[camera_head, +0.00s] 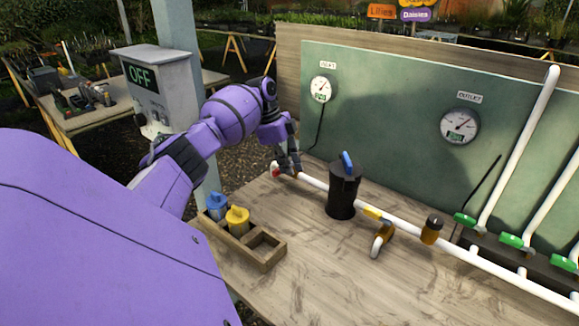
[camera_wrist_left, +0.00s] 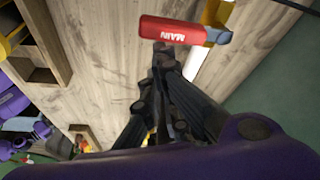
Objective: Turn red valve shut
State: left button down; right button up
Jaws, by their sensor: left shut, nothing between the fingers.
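The red valve handle, lettered MAIN, shows in the left wrist view (camera_wrist_left: 168,30). It points left from the white pipe (camera_wrist_left: 197,62), roughly crosswise to it. In the head view only a small red part (camera_head: 275,170) shows at the pipe's far left end; the gripper covers the rest. My left gripper (camera_head: 287,168) is shut and empty at this valve. In the left wrist view its fingertips (camera_wrist_left: 162,47) lie right beside the handle's long edge, near its free end. I cannot tell whether they touch it. My right gripper is not in view.
A black canister (camera_head: 342,190) with a blue lever stands on the pipe line. A wooden tray (camera_head: 270,262) holds a blue and a yellow part. Green-handled valves (camera_head: 465,220) are at right. A gauge panel (camera_head: 390,95) stands behind, and a grey OFF box (camera_head: 160,88) at left. The front tabletop is clear.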

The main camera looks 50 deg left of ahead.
pick_arm(q)
jog(key=d+r+p, duration=0.1)
jog(key=d+p, duration=0.1)
jog(key=d, duration=0.2)
jog(key=w+b+v, duration=0.1)
jog(key=v, duration=0.8)
jog(key=shift+w+a+b, duration=0.25)
jog(key=shift+a+b, duration=0.05)
jog(key=shift+a, duration=0.05)
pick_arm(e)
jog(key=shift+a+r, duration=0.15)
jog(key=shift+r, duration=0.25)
